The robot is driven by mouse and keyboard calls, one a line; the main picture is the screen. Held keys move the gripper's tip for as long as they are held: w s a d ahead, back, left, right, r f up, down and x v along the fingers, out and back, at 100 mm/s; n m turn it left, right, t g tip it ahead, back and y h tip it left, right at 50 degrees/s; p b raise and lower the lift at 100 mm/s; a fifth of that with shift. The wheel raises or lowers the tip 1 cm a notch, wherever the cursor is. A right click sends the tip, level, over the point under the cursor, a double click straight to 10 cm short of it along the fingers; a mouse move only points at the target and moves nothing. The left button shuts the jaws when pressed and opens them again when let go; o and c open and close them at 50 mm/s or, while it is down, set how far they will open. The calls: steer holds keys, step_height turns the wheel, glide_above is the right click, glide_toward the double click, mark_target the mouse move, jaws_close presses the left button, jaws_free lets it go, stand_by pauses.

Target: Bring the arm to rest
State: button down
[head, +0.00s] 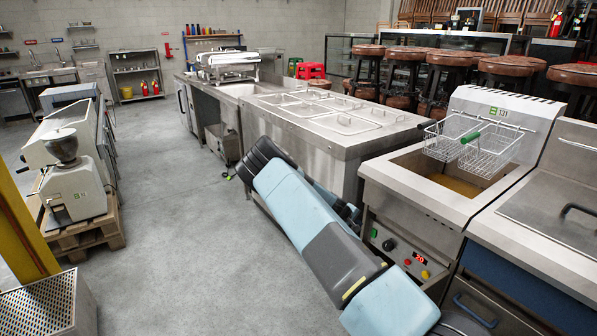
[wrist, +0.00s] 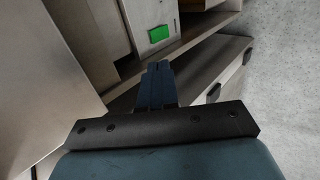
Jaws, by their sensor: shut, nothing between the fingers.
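My arm (head: 325,235), light blue and grey, reaches from the lower right of the head view up and left to a dark joint in front of the steel counter. Part of it folds back behind the upper link. My gripper is hidden or cannot be made out in the head view. In the wrist view my gripper (wrist: 158,72) shows as dark blue fingers close together beyond a black bar. The fingers are shut and empty. They point toward a pale panel with a green label (wrist: 159,34); I cannot tell the gap between them.
A fryer (head: 420,195) with wire baskets (head: 491,150) stands right of my arm, close to it. The steel counter (head: 300,155) runs behind the arm. A grinder (head: 75,185) stands on a pallet (head: 93,238) at left. The grey floor (head: 190,220) between is mostly clear.

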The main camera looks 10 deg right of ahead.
steer(key=s+a+r+m+y, duration=0.25)
steer(key=s+r, duration=0.35)
steer(key=r, duration=0.6)
steer(key=s+a+r+m+y, duration=0.15)
steer(key=s+a+r, duration=0.25)
steer(key=s+r, duration=0.55)
steer(key=s+a+r+m+y, duration=0.2)
steer(key=s+a+r+y, duration=0.15)
steer(key=r, duration=1.15)
steer(key=s+a+r, duration=0.3)
steer(key=s+r, duration=0.1)
steer(key=s, duration=0.6)
steer(key=s+a+r+t, duration=0.1)
steer(key=s+a+r, duration=0.2)
steer(key=s, duration=0.7)
steer(key=s+a+r+n+t, duration=0.1)
steer(key=s+a+r, duration=0.2)
steer(key=s+r, duration=0.4)
steer(key=s+y, duration=0.1)
steer(key=s, duration=0.3)
